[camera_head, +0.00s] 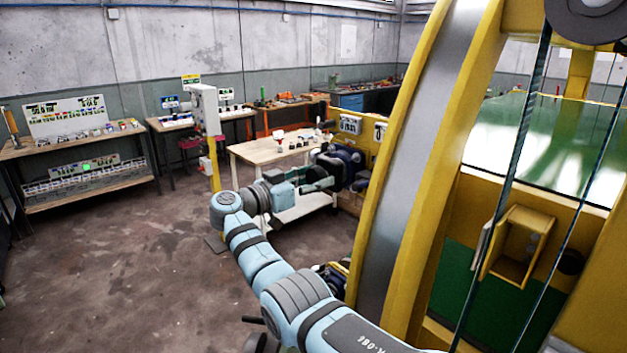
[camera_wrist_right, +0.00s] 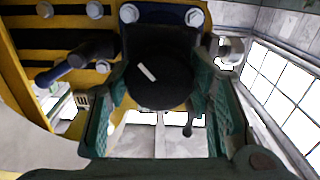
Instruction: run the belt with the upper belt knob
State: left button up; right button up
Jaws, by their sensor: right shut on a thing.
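My right gripper (camera_head: 332,176) reaches a dark blue and black unit (camera_head: 347,160) on the yellow ring machine, left of the big ring. In the right wrist view a round black knob (camera_wrist_right: 158,84) with a short white mark sits between the green pads of my right gripper (camera_wrist_right: 160,98). The gripper is shut on the knob, a pad at each side. The white mark slants down to the right. The knob is too small and covered to make out in the head view. The belt cannot be clearly told. My left gripper is not in view.
A dark lever (camera_wrist_right: 75,64) sticks out left of the knob, and a small dark lever (camera_wrist_right: 188,127) shows below it. The large yellow ring (camera_head: 415,165) stands right beside my right arm. A wooden table (camera_head: 262,151) stands behind the gripper. The floor at left is clear.

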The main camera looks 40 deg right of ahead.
jog(key=shift+f+m, duration=0.1)
jog(key=shift+m, duration=0.3)
jog(key=shift+m+b, duration=0.35)
jog(key=shift+m, duration=0.85)
jog(key=shift+m+b, duration=0.65)
jog(key=shift+m, duration=1.25)
jog(key=o, duration=1.2)
jog(key=shift+d, duration=0.1)
jog(key=shift+c, duration=0.2)
jog(key=a, duration=1.2)
jog(key=shift+w, duration=0.15)
